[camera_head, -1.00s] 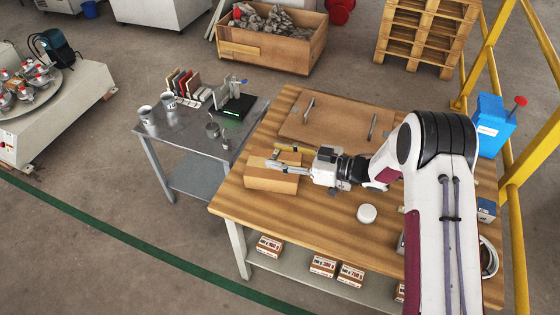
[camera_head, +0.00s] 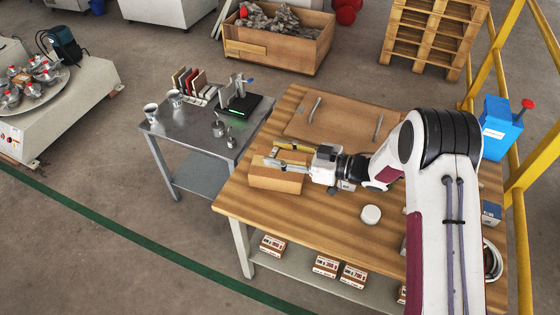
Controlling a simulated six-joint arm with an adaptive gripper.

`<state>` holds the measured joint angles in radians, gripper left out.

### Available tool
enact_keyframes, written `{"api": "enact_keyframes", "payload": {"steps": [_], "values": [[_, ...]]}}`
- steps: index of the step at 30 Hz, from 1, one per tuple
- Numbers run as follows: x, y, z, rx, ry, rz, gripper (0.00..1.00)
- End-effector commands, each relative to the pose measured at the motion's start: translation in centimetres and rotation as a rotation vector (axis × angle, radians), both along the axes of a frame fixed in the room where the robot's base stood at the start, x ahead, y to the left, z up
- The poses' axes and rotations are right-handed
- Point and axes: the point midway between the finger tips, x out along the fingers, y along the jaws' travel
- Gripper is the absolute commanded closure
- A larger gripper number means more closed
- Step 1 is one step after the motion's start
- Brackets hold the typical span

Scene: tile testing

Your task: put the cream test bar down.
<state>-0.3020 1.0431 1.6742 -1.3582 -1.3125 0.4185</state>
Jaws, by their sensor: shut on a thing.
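My gripper (camera_head: 271,154) is over the left part of the wooden workbench (camera_head: 300,218), above a tan box (camera_head: 278,181). Its fingers point left and are set apart, shut on the cream test bar (camera_head: 270,153). The bar is small in this view and partly hidden by the fingers. I cannot tell whether the bar touches the top of the box or is just above it.
A brown board (camera_head: 335,122) with two handles lies behind my gripper. A white round container (camera_head: 371,214) stands on the bench in front. A metal side table (camera_head: 190,130) at left holds cups, a tile rack and a black device (camera_head: 240,105). A yellow rail (camera_head: 535,160) runs at right.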

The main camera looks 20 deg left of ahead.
Motion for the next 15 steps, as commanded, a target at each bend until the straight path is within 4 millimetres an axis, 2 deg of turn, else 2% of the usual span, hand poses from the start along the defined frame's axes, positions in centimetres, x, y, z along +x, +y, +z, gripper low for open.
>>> {"api": "enact_keyframes", "payload": {"steps": [6,15], "values": [[0.0,0.9,0.6,-0.001,0.001,-0.084,0.8],[1.3,0.5,0.5,-0.001,0.002,-0.258,0.8]]}}
